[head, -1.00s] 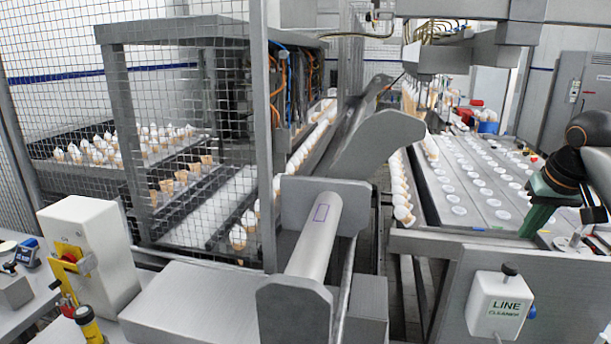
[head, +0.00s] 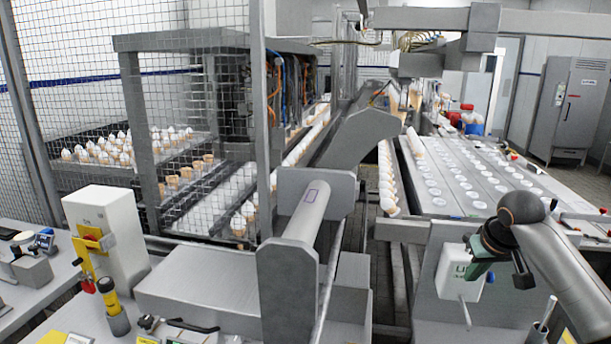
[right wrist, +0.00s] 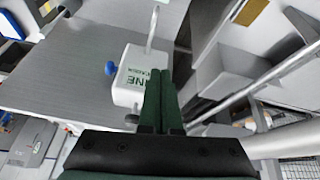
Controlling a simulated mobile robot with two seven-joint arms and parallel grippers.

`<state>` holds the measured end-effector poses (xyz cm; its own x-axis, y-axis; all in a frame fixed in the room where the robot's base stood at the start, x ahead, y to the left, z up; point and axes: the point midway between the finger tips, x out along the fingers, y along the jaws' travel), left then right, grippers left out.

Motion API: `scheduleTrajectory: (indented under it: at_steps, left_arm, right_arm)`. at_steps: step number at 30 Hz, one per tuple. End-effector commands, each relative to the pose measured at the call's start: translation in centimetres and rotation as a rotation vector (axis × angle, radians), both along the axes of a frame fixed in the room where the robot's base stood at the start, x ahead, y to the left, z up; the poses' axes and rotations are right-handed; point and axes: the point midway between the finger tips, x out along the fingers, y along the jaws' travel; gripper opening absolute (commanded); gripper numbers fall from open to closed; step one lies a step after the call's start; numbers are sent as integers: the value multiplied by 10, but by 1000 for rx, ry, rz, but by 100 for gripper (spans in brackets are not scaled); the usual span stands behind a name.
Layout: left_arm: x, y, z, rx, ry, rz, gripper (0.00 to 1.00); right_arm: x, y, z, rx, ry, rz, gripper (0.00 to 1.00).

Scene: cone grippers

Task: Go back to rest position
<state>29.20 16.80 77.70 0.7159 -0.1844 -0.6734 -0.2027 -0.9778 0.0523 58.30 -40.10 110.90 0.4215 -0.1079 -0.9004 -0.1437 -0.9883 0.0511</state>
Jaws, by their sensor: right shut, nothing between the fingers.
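My right gripper (head: 474,278) hangs at the lower right of the head view, at the end of my grey arm. Its dark green fingers are shut and hold nothing. They overlap the white box marked LINE CLEANER (head: 452,270) in the picture and hide part of its lettering. In the right wrist view the closed fingers (right wrist: 158,97) point up the picture, over the edge of the same white box (right wrist: 132,78). I cannot tell any contact between them. My left gripper is in neither view.
A conveyor (head: 468,175) with rows of white discs stands behind my right arm. A mesh fence (head: 85,100) is at left. A white box with a yellow switch (head: 112,230) stands at front left.

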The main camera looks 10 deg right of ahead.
Motion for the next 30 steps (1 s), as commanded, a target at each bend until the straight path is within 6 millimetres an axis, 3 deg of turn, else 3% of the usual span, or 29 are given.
scheduleTrajectory:
  at_steps: [1, 8, 15, 21, 30]
  left_arm:
    - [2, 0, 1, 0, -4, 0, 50]
    - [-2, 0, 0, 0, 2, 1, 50]
    - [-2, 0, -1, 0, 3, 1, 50]
    - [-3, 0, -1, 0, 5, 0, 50]
    - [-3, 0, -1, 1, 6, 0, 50]
  right_arm:
    - [1, 14, -28, -2, 2, 37, 0]
    - [-12, 81, -147, 12, -57, 196, 0]
    - [-67, 148, -248, 67, -140, 315, 0]
    - [-136, 193, -303, 118, -219, 359, 0]
    - [-239, 227, -334, 139, -323, 357, 0]
